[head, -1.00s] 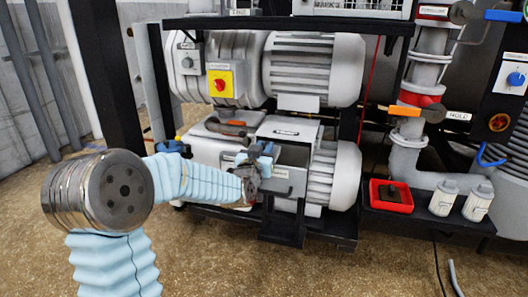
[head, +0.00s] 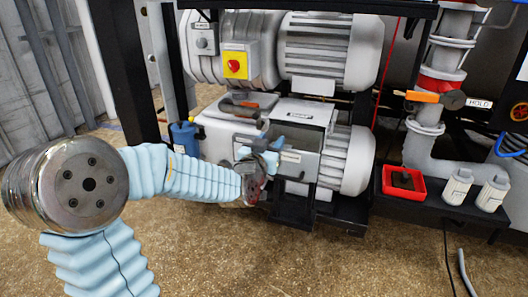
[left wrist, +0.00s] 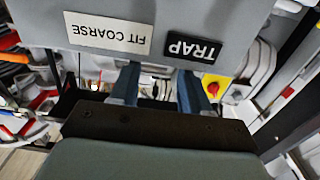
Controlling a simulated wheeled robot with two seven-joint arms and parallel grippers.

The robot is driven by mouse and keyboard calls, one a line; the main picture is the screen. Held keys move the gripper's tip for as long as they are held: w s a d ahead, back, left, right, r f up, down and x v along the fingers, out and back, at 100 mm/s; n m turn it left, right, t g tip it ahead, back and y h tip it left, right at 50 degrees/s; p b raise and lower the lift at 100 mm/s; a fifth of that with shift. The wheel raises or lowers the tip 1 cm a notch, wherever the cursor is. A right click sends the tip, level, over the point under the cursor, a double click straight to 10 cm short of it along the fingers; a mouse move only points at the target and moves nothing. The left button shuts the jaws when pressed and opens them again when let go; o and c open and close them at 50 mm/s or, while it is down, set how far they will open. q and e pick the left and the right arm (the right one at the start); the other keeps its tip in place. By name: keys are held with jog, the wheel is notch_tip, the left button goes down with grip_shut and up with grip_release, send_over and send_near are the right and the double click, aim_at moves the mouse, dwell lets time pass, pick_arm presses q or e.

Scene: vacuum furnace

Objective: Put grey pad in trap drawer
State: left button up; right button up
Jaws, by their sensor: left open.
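The trap (head: 312,160) is a grey box on the lower pump, with its front facing me. In the left wrist view its grey front panel (left wrist: 165,15) fills the top, with upside-down labels reading TRAP and FIT COARSE. My left gripper (head: 266,155) is at the left part of this front. In the left wrist view its two blue fingers (left wrist: 157,78) are apart, their tips close to the panel's edge; I cannot tell whether they touch it. I cannot make out a grey pad for certain. A dark block (head: 402,181) lies in a red tray (head: 388,190). My right gripper is out of view.
Two pumps are stacked in a black frame, the upper one (head: 330,50) with a yellow-and-red switch (head: 235,65). Two white bottles (head: 457,187) stand right of the tray on a black shelf. A blue container (head: 185,138) stands left. The floor in front is largely clear.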

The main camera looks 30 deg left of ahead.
pick_arm(q)
jog(key=v, duration=0.5)
jog(key=shift+s+r, duration=0.15)
jog(key=shift+s, duration=0.05)
dwell(0.8)
